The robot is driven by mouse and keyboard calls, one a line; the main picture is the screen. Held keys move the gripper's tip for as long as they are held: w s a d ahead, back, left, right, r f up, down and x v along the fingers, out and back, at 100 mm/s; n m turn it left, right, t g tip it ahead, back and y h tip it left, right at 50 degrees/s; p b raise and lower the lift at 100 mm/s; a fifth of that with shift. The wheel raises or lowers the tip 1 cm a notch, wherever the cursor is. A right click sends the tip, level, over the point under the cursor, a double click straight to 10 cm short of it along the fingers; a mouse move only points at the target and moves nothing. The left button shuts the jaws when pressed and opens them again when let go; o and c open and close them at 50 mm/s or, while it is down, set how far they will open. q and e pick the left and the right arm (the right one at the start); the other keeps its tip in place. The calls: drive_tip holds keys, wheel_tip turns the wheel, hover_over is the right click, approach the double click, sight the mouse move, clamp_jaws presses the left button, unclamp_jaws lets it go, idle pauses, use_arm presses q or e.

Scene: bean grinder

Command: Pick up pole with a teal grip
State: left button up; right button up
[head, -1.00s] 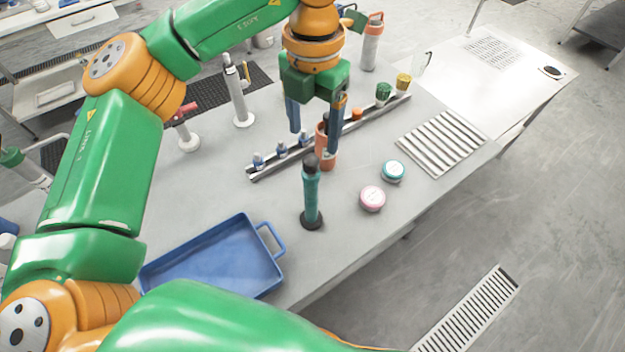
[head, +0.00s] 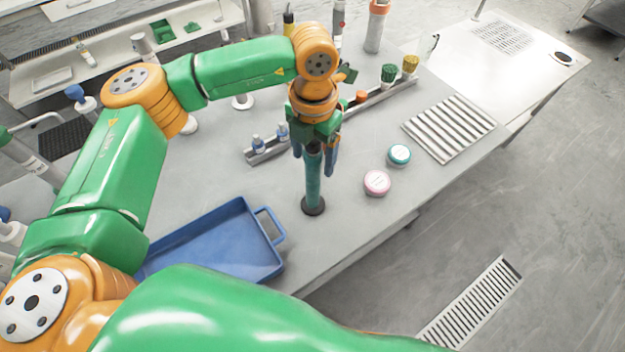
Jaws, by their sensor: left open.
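The pole with a teal grip (head: 313,182) stands upright on its round dark base near the middle of the table in the head view. My left gripper (head: 314,165) is over the pole's upper part, pointing down. Its two blue fingers are apart, one on each side of the pole as seen from here. The pole's top is hidden by the gripper. I cannot tell whether a finger touches the pole. My right gripper is not in view.
A blue tray (head: 268,268) lies left of the pole. A pink-lidded jar (head: 377,183) and a teal-lidded jar (head: 399,155) sit to the right. A metal rack (head: 265,155) with small bottles runs behind. A ridged plate (head: 449,128) lies at the right edge.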

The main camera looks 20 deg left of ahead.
use_arm(q)
clamp_jaws()
idle(1.4)
